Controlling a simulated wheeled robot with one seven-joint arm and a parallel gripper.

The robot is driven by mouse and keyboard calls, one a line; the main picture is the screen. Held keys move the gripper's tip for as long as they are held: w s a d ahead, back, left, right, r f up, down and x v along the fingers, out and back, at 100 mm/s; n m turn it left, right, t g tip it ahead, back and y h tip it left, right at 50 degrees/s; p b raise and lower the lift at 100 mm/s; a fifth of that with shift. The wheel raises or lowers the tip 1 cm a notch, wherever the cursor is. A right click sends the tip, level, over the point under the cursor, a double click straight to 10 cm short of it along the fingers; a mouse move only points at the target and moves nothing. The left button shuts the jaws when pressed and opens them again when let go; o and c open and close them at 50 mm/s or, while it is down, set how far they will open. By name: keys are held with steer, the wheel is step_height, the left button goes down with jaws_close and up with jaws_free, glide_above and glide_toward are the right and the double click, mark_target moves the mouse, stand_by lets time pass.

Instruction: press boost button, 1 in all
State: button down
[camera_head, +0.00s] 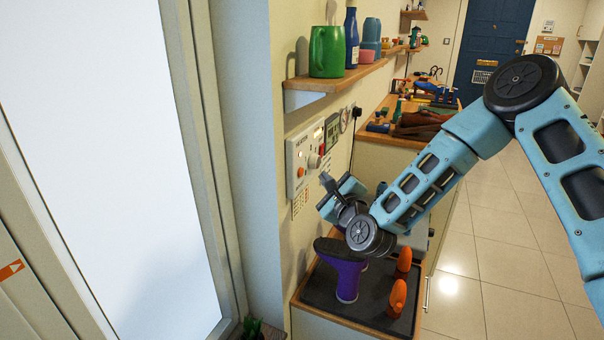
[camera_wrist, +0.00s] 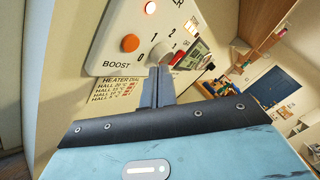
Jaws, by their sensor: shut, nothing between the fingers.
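The boost button is an orange round button (camera_wrist: 130,43) on a white heater panel (camera_wrist: 107,24), above the printed word BOOST, in the wrist view. The panel (camera_head: 297,160) is on the wall left of my gripper in the head view, with the orange button (camera_head: 301,172) low on its face. My gripper (camera_wrist: 160,72) is shut and empty. Its fingertips are just below and right of the button, near the dial (camera_wrist: 160,54) marked 0, 1, 2. In the head view my gripper (camera_head: 325,179) is close to the panel. I cannot tell whether it touches the panel.
A shelf (camera_head: 335,84) with a green mug (camera_head: 327,51) and bottles is above the panel. Below my gripper, a dark tray (camera_head: 367,305) holds a purple boot (camera_head: 343,270) and orange items (camera_head: 397,298). A label of heater dial settings (camera_wrist: 112,91) is under the panel.

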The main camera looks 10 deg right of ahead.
steer(key=shift+s+d, duration=0.6)
steer(key=shift+d, duration=0.15)
steer(key=s+a+f+n+g+y, duration=0.1)
steer(key=s+a+n+g+y, duration=0.3)
steer(key=s+a+n+g, duration=0.9)
steer(key=s+d+r+n+g+h, duration=0.1)
steer(key=s+d+n+g+h, duration=0.1)
steer(key=s+n, duration=0.4)
steer(key=s+d+r+n+g+h+p, duration=0.1)
steer(key=s+n, duration=0.5)
steer(key=s, duration=0.6)
steer(key=s+d+r+n+g+h, duration=0.2)
steer(key=s+n+h, duration=0.1)
steer(key=s+n, duration=0.4)
steer(key=shift+s+d+r+g, duration=0.3)
steer(key=shift+s+d+r, duration=0.1)
steer(key=shift+s, duration=0.75)
